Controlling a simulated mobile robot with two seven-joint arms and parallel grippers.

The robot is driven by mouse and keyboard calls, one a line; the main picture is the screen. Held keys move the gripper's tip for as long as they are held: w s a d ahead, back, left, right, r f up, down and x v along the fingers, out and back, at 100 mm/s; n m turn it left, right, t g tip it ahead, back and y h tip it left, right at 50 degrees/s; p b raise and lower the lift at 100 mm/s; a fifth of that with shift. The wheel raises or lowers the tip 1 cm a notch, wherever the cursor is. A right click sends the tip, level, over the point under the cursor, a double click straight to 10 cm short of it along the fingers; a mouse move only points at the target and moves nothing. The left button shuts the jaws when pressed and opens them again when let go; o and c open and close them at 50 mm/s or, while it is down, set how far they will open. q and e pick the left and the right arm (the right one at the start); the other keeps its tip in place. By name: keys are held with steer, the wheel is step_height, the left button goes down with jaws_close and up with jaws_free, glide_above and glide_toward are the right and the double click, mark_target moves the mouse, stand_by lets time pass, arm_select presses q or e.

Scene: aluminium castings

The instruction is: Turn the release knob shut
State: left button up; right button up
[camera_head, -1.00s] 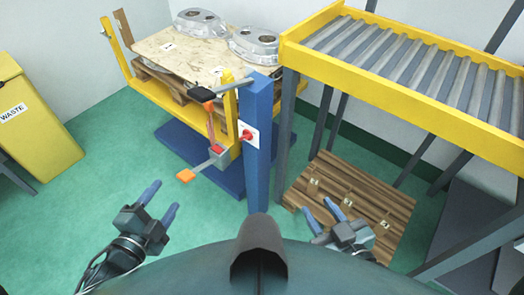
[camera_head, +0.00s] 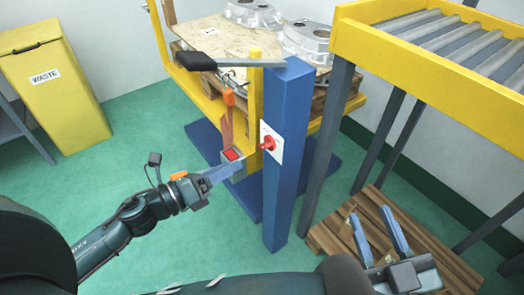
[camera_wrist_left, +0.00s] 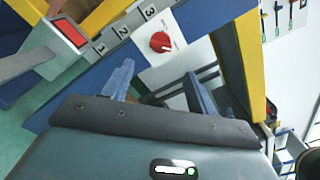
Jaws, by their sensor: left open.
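The release knob (camera_head: 268,144) is red and sits on a white plate (camera_head: 276,157) on the blue post (camera_head: 288,190). In the left wrist view the knob (camera_wrist_left: 160,41) shows beyond my fingertips, between their lines, with a gap. My left gripper (camera_head: 230,173) is in front of the post, to the left of the knob and lower in the picture. Its two fingers (camera_wrist_left: 158,82) are apart with nothing between them; in the head view they overlap. My right gripper (camera_head: 378,232) is open and empty at the lower right, over the wooden pallet.
A grey box with a red button (camera_head: 232,154) is close to my left fingers. A black-ended lever (camera_head: 196,61) sticks out above. The yellow lift frame (camera_head: 256,100) holds a board with castings (camera_head: 253,13). A roller conveyor (camera_head: 440,40) stands at right. Green floor is free at left.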

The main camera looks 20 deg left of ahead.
mark_target(266, 145)
arm_select(q)
steer(key=x, duration=0.9)
steer(key=shift+w+d, duration=0.2)
steer(key=shift+w, duration=0.05)
steer(key=c, duration=1)
